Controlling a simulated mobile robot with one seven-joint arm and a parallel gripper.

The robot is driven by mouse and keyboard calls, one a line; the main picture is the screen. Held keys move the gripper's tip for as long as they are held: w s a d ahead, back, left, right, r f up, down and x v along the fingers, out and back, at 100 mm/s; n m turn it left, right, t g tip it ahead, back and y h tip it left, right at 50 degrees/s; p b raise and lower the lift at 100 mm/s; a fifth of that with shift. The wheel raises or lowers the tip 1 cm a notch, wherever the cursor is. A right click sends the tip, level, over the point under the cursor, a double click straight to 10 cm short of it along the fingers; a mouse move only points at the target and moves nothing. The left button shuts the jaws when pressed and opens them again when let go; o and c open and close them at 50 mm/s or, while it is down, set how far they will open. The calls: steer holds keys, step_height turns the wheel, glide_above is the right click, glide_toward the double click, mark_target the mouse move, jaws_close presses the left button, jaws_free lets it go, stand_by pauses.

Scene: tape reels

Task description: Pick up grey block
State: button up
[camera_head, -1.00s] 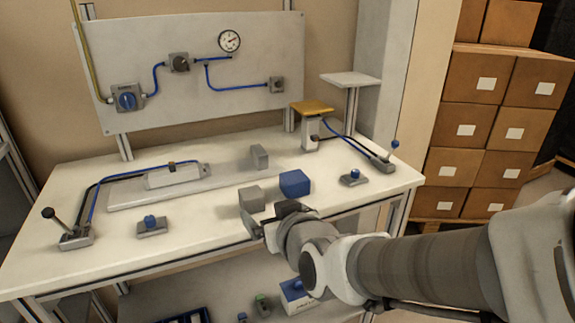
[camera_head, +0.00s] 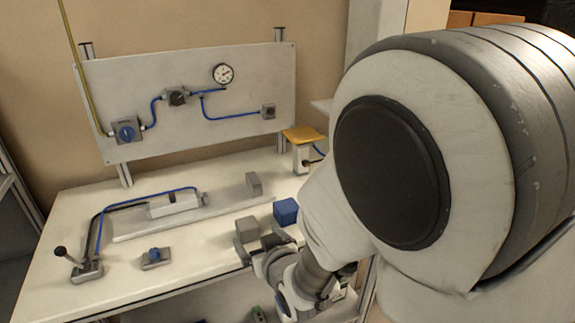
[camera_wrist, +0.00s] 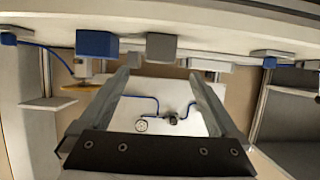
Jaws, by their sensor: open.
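The grey block (camera_head: 247,229) sits near the front edge of the white table, left of a blue block (camera_head: 286,211). In the head view my gripper (camera_head: 261,249) is at the front edge, just in front of the grey block and partly hidden by my arm. The wrist view is upside down. There the grey block (camera_wrist: 161,48) lies ahead of my gripper (camera_wrist: 159,74), roughly centred between the open, empty fingers and beyond their tips. The blue block (camera_wrist: 97,43) is to its left in that view.
A smaller grey upright piece (camera_head: 254,184) stands at the end of a flat grey track (camera_head: 215,210) behind the blocks. A blue-knobbed button (camera_head: 154,257) and a black-knobbed lever (camera_head: 85,267) are on the left. A yellow-topped stand (camera_head: 302,135) is at the back right.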

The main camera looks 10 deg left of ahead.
mark_target(250, 229)
steer(key=p+x, duration=0.1)
steer(key=x, duration=0.2)
steer(key=shift+s+f, duration=0.1)
steer(key=shift+f, duration=0.05)
steer(key=shift+x, duration=3.3)
steer(key=c, duration=1.5)
jaws_close()
